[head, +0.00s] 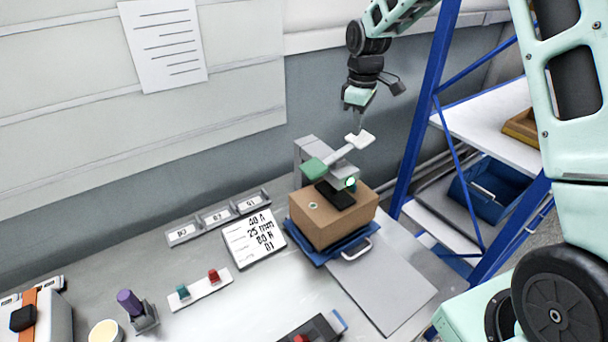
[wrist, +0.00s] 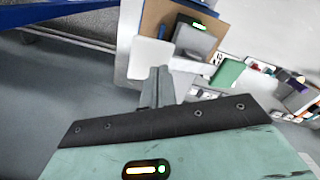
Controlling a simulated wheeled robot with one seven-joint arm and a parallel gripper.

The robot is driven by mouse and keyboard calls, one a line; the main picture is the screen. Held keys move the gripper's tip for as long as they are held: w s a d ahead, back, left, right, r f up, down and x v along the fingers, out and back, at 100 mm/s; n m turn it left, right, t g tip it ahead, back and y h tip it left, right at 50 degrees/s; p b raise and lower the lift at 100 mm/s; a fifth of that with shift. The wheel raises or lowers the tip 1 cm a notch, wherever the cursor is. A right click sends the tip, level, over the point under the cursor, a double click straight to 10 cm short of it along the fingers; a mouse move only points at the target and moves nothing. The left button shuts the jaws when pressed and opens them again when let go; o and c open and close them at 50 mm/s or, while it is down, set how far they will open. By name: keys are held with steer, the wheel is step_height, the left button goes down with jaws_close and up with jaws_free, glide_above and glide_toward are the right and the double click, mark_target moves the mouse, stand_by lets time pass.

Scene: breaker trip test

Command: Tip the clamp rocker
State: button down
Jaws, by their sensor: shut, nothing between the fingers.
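The clamp rocker (head: 340,155) is a light bar with a green pad (head: 314,170) at its left end and a white pad (head: 361,140) at its right end. The white end sits higher than the green end in the head view. My gripper (head: 360,125) is shut and empty, pointing down just above the white pad. In the wrist view its closed fingertips (wrist: 158,72) overlap the edge of the white pad (wrist: 150,57); I cannot tell whether they touch it. The green pad (wrist: 227,73) lies to their right. A green lamp (head: 351,184) glows on the clamp.
Under the clamp, a brown box (head: 330,222) sits on a blue tray (head: 318,248). A label card (head: 254,238), red and green buttons (head: 200,290) and a purple knob (head: 130,302) are to the left. A blue shelf frame (head: 423,110) stands close on the right.

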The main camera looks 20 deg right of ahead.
mark_target(355, 140)
steer(key=shift+a+f+b, duration=0.1)
steer(key=shift+f+b, duration=0.75)
steer(key=shift+f, duration=0.75)
stand_by(0.6)
steer(key=shift+r, duration=0.15)
steer(key=shift+r+p, duration=2.9)
steer(key=shift+r, duration=0.6)
